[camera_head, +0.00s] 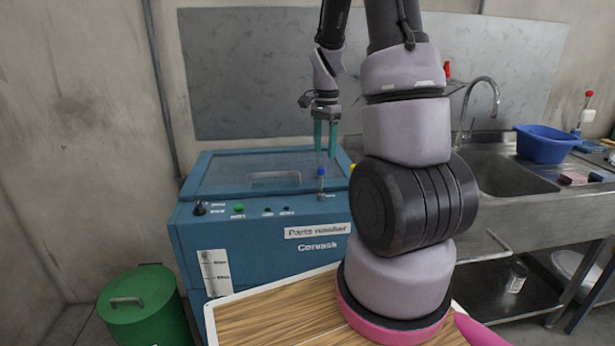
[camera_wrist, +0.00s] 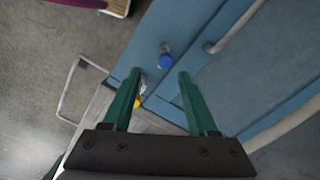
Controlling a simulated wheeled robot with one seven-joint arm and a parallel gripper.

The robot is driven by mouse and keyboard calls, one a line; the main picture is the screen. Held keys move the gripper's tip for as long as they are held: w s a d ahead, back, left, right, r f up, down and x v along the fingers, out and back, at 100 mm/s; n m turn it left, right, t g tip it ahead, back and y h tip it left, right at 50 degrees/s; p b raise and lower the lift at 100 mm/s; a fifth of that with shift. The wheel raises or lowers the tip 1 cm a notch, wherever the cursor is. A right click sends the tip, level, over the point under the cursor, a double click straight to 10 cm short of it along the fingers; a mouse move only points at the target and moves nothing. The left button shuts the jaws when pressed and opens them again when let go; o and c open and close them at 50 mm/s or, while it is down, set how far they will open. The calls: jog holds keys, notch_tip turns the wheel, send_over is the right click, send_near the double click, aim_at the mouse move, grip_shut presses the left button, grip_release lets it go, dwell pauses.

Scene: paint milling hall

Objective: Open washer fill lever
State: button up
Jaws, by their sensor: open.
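The blue parts washer (camera_head: 270,235) stands against the wall in the head view. Its fill lever (camera_head: 321,180) is a short upright metal stem with a blue knob on the top front edge, right of the lid handle. In the wrist view the blue knob (camera_wrist: 166,60) lies ahead of the fingertips, roughly between their lines. My gripper (camera_head: 325,152) has two green fingers pointing down, just above the lever in the head view. In the wrist view my gripper (camera_wrist: 160,76) is open with nothing between its fingers. I cannot tell exactly how far apart knob and fingertips are.
The washer lid (camera_head: 235,172) is closed, with a bar handle (camera_head: 274,178). A yellow knob (camera_wrist: 137,102) shows beside the left finger. A green bin (camera_head: 145,305) stands at the left. A steel sink (camera_head: 500,180) with a blue basin (camera_head: 546,145) is at the right.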

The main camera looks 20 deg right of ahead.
aim_at(321, 172)
jog(key=shift+w+a+n, duration=0.2)
jog(key=shift+w+n, duration=0.1)
notch_tip(321, 172, down, 10)
jog(key=shift+f, duration=0.25)
grip_shut()
jog(key=shift+w, duration=0.1)
dwell(1.2)
